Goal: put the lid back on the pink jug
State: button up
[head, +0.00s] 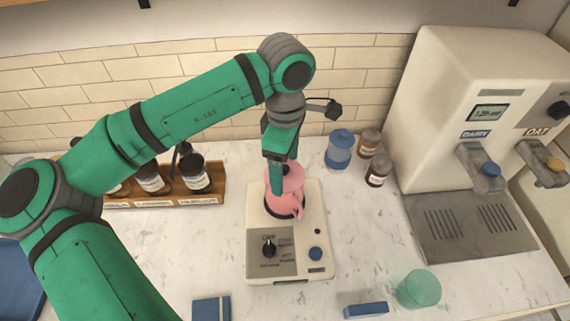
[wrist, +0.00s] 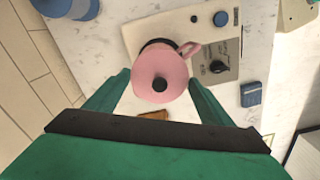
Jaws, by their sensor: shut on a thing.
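The pink jug (head: 288,203) stands upright on the cream hot plate (head: 312,265), its handle toward the front right. In the wrist view its handle (wrist: 189,50) shows beyond the round pink lid (wrist: 147,82) with a dark knob. My gripper (head: 277,160) is over the jug's top, pointing down. In the wrist view my gripper (wrist: 158,80) has one finger on each side of the lid and is shut on it. The lid lines up with the jug's top; I cannot tell whether it is seated or just above. The jug's rim is hidden.
A blue-lidded canister (head: 340,151) and small brown jars (head: 376,172) stand behind right. The dispenser (head: 480,110) is at right. A wooden rack (head: 150,198) of bottles is at left.

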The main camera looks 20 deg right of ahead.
jog(key=o, duration=1.1)
jog(key=shift+o, duration=0.4)
jog(key=shift+r, duration=3.5)
grip_shut()
jog(key=shift+f, duration=2.15)
